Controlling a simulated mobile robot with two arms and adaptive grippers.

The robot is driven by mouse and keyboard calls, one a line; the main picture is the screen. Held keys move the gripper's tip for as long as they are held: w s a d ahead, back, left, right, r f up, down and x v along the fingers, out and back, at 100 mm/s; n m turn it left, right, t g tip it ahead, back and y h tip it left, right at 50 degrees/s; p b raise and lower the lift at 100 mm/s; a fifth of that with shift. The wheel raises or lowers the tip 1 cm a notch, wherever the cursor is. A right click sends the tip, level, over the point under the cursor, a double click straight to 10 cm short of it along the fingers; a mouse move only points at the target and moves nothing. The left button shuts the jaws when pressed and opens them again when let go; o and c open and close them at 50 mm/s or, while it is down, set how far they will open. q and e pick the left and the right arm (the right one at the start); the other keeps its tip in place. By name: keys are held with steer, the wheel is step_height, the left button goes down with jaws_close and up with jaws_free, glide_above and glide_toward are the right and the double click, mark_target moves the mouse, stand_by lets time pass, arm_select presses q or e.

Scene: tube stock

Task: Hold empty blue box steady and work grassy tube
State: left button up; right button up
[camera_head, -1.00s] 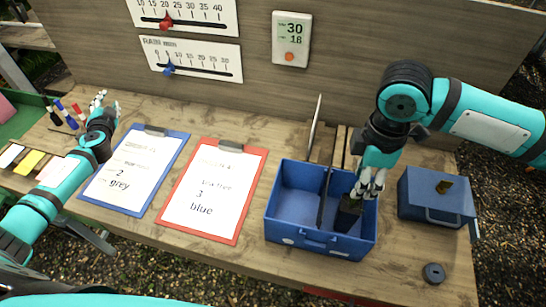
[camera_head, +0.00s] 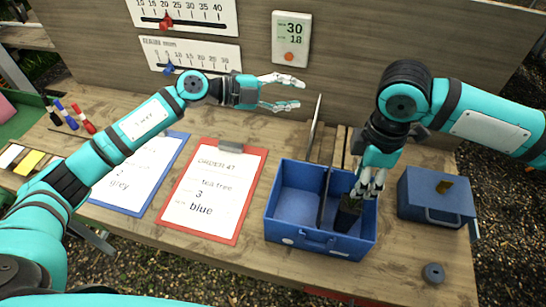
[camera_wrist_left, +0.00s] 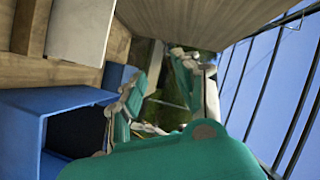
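The blue box (camera_head: 284,240) stands open on the bench, with a dark divider (camera_head: 324,199) down its middle. Its left compartment looks empty. A dark tube (camera_head: 347,214) stands in the right compartment. My right gripper (camera_head: 368,187) reaches down over that compartment with its fingers at the tube's top; whether they grip it is hard to see. No grassy part of the tube is clearly visible. My left gripper (camera_head: 283,92) is open and empty in the air, behind and above the box, fingers pointing right. In the left wrist view its fingers (camera_wrist_left: 165,100) show apart, with a blue box wall (camera_wrist_left: 45,98) at left.
A red clipboard (camera_head: 186,222) and a blue clipboard (camera_head: 136,211) lie left of the box. A closed blue box (camera_head: 436,194) with a brass piece on top stands right. A dark round cap (camera_head: 433,273) lies front right.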

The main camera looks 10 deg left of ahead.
arm_select(q)
steer(key=s+d+m+g+y, duration=0.2)
steer(key=s+d+m+g, duration=0.35)
steer(key=s+d, duration=0.2)
arm_select(e)
steer(key=shift+d, duration=0.1)
arm_select(q)
steer(key=m+g+y, duration=0.1)
steer(key=m+y, duration=0.4)
steer(key=y, duration=0.7)
glide_above(273, 202)
step_height(273, 202, down, 4)
steer(key=shift+w+a, duration=0.15)
steer(key=shift+w, duration=0.3)
step_height(273, 202, down, 17)
steer(key=shift+f, duration=0.1)
jaws_close()
